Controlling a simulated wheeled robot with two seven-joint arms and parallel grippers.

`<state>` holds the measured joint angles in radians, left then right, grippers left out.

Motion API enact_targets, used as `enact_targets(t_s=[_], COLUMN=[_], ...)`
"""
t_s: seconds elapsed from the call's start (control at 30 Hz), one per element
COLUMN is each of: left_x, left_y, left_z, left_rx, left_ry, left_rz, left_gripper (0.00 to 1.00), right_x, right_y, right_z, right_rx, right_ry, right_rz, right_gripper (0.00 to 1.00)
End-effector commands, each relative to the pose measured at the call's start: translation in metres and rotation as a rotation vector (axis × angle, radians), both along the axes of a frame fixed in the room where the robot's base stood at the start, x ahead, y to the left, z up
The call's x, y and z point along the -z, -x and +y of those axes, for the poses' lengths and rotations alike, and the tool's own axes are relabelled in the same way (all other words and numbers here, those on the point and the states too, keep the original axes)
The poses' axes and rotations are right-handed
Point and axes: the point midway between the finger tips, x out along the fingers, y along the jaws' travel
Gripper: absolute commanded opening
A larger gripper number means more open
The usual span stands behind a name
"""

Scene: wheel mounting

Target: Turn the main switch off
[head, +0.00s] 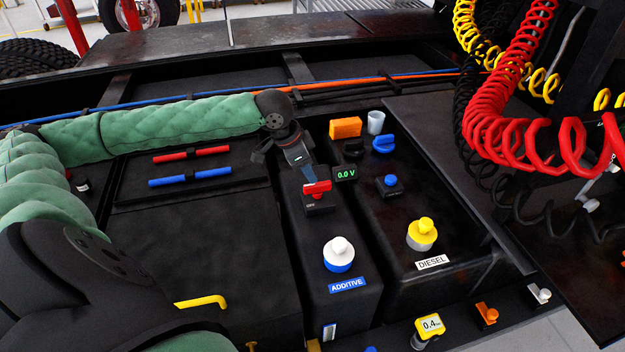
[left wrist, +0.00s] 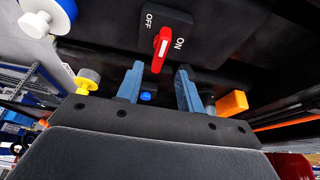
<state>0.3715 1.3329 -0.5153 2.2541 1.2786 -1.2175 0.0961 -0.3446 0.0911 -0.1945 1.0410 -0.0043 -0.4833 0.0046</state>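The main switch is a red handle (head: 317,187) on a small black plate on top of the narrow black box. It also shows in the left wrist view as a red handle (left wrist: 161,46) on a black plate (left wrist: 180,22) marked OFF and ON. I cannot tell for sure which mark the handle is set to. My left gripper (head: 309,177) is just above the switch. In the left wrist view its blue fingers (left wrist: 160,70) are apart, with the handle's end showing in the gap between them; contact is not visible. My right gripper is out of view.
A small display (head: 345,174) reads 0.0 V beside the switch. A white-and-blue ADDITIVE cap (head: 339,254) and a yellow DIESEL cap (head: 421,234) stand nearer. An orange block (head: 345,128) and a blue knob (head: 384,144) sit behind. Red coiled hoses (head: 500,125) hang at right.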

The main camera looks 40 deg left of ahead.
Motion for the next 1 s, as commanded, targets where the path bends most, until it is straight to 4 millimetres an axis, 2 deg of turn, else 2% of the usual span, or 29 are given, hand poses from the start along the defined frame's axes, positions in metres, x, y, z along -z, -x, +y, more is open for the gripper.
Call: enact_targets(t_s=[0.3, 1.0], left_x=[-0.021, -0.022], left_y=[0.006, 0.007], left_z=[0.006, 0.006], left_rx=[0.000, 0.000], left_ry=[-0.001, 0.000], left_rz=[-0.001, 0.000], left_gripper=[0.37, 0.37], right_x=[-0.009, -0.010], right_y=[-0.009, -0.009], right_z=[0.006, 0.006], right_rx=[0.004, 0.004], right_ry=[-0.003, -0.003], right_rz=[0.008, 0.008], right_gripper=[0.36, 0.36])
